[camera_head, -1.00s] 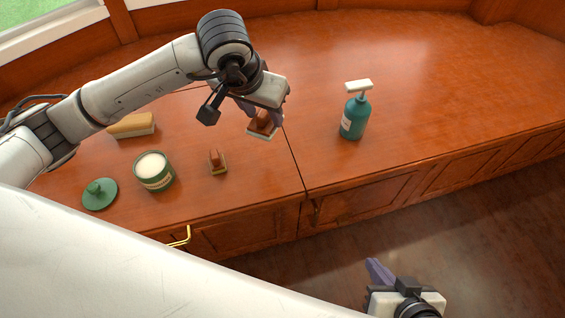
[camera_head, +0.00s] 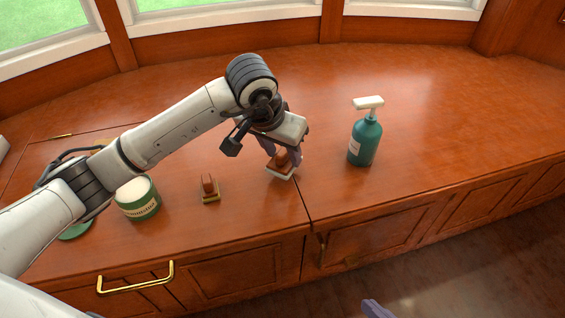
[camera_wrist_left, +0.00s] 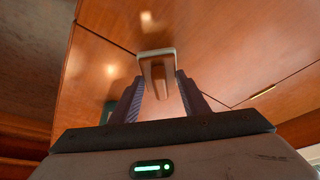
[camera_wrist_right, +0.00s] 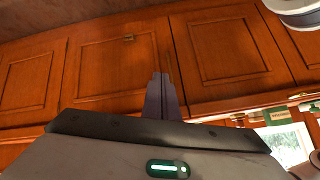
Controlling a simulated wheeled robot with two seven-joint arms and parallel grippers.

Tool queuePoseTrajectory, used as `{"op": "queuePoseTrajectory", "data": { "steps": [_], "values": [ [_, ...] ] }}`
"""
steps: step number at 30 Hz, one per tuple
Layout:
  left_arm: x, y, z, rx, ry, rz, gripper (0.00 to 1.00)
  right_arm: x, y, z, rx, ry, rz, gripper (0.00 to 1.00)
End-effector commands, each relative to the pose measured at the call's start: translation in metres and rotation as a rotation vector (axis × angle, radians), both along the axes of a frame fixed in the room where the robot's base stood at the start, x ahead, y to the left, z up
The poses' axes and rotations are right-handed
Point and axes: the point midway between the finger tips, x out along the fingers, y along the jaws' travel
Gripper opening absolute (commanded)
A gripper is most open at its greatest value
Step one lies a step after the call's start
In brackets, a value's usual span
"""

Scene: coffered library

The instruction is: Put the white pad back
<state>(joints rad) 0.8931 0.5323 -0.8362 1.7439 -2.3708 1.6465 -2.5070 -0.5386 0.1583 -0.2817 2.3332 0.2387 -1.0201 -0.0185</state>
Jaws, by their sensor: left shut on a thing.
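The white pad (camera_head: 280,174) is a thin pale block with a brown wooden handle. My left gripper (camera_head: 282,155) is shut on that handle, pad side down, at the counter just left of a dark seam. I cannot tell whether the pad touches the counter. In the left wrist view the pad (camera_wrist_left: 157,51) shows beyond the fingertips, its handle between them.
A teal pump bottle (camera_head: 365,142) stands right of the pad. An open green tin with white contents (camera_head: 138,199) stands at the left, with a green lid (camera_head: 75,231) partly behind my arm. A brass handle (camera_head: 136,279) sticks out in front. The counter's right side is clear.

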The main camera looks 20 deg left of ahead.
Motion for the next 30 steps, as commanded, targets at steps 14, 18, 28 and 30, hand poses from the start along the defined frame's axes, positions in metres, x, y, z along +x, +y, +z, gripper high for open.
{"op": "queuePoseTrajectory", "data": {
  "steps": [14,18,28,30],
  "values": [
    [0.000,0.000,-0.028,0.000,-0.001,0.000,0.17,0.002,0.005,0.005,0.035,-0.025,0.000,0.00],
    [0.000,0.000,-0.029,0.000,-0.001,-0.001,0.53,0.002,0.006,0.007,0.042,-0.028,0.000,0.00],
    [0.000,0.000,-0.028,0.000,0.000,0.000,0.60,0.003,0.007,0.012,0.044,-0.036,-0.001,0.00],
    [0.000,-0.001,-0.024,-0.001,0.000,0.000,0.60,0.003,0.006,0.014,0.040,-0.037,-0.001,0.00]
  ]
}}
